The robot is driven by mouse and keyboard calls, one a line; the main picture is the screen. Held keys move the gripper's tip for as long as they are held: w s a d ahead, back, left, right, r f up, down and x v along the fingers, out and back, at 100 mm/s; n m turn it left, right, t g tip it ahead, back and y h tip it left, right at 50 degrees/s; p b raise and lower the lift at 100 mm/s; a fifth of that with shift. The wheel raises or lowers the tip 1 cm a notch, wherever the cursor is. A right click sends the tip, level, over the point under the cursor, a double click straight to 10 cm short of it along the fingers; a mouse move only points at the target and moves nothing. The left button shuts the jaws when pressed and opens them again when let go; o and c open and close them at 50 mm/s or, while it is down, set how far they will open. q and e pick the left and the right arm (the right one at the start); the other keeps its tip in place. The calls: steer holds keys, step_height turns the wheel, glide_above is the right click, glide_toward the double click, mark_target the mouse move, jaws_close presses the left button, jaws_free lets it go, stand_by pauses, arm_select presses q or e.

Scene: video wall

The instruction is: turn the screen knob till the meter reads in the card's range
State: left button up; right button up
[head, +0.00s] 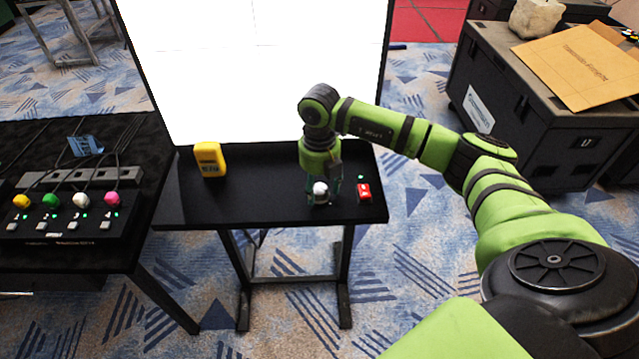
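The white screen (260,65) is lit bright and blank behind a small black table (255,200). A yellow meter (209,158) stands upright at the left of this table; its reading cannot be made out. A pale round knob (320,190) is near the table's right front. My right gripper (321,192) points down at the knob, with its fingers around or just beside it; whether they touch is too small to tell. A red device (364,192) with white marks lies right of the knob. No card can be made out. My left gripper is out of view.
A black table (60,155) at left holds a panel with yellow, green, white and pink knobs and cables. A black case (540,120) at right carries a brown envelope (580,65) and a pale stone-like block (536,18). The small table's middle is clear.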

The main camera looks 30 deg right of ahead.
steer(key=c, duration=0.8)
steer(key=shift+o, duration=0.2)
